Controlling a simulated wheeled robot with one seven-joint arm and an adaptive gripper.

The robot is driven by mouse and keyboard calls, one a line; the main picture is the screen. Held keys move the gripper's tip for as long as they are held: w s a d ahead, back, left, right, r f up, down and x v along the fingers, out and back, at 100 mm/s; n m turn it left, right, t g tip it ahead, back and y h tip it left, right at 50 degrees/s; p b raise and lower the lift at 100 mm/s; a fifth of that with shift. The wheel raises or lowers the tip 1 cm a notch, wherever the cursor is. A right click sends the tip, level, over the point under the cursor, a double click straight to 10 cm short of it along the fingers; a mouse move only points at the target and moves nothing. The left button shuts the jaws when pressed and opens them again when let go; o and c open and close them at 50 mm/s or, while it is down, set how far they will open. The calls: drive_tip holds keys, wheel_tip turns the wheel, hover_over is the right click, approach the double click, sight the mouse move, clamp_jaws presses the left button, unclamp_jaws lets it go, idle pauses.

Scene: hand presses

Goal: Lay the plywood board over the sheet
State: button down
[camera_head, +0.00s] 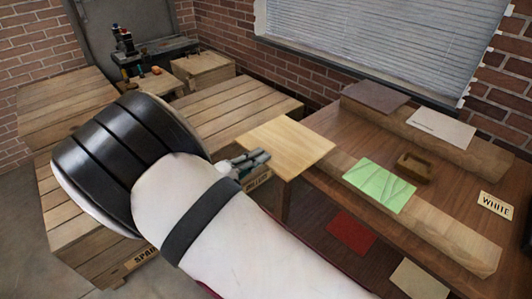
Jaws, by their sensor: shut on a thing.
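A pale plywood board (290,143) is held out flat at the left end of the wooden table. My gripper (252,160) is shut on its near left edge; my arm hides part of the grip. A light green sheet (379,186) with thin dark lines lies on the front wooden beam (455,238), to the right of the board and apart from it. A white sheet (440,128) with a dark mark lies on the back beam (480,150). I cannot tell which sheet is meant.
A dark brown board (375,97) lies on the back beam. A small wooden tray (413,164) and a "WHITE" card (495,205) are on the table (340,122). Red (351,232) and cream (420,280) pieces lie lower in front. Wooden crates (235,105) stand left.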

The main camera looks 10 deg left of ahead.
drive_tip(key=p+v, duration=0.1)
drive_tip(key=v, duration=0.8)
drive_tip(key=shift+s, duration=0.1)
idle(0.4)
drive_tip(key=p, duration=0.2)
approach(306, 164)
drive_tip(key=shift+m+g+h, duration=0.3)
drive_tip(key=shift+h, duration=0.1)
drive_tip(key=w, duration=0.2)
drive_tip(key=w+a+r, duration=0.1)
drive_tip(key=w+a, duration=0.1)
drive_tip(key=w, duration=0.1)
drive_tip(key=shift+w+a+r, duration=0.15)
drive_tip(key=shift+w+r, duration=0.05)
drive_tip(key=shift+w, duration=0.1)
drive_tip(key=shift+m+g+h, duration=0.3)
drive_tip(key=shift+h, duration=0.1)
drive_tip(key=d, duration=0.2)
drive_tip(key=w+d, duration=0.1)
drive_tip(key=d, duration=0.2)
drive_tip(key=w+d+r+p, duration=0.1)
drive_tip(key=d, duration=0.2)
drive_tip(key=shift+w+d, duration=0.1)
drive_tip(key=shift+d, duration=0.05)
drive_tip(key=s+d+r+m+g+h+p, duration=0.1)
drive_tip(key=d+g+p, duration=0.1)
drive_tip(key=d, duration=1.6)
drive_tip(key=shift+m+h, duration=0.3)
drive_tip(key=shift+d+r, duration=0.1)
drive_tip(key=shift+r, duration=0.1)
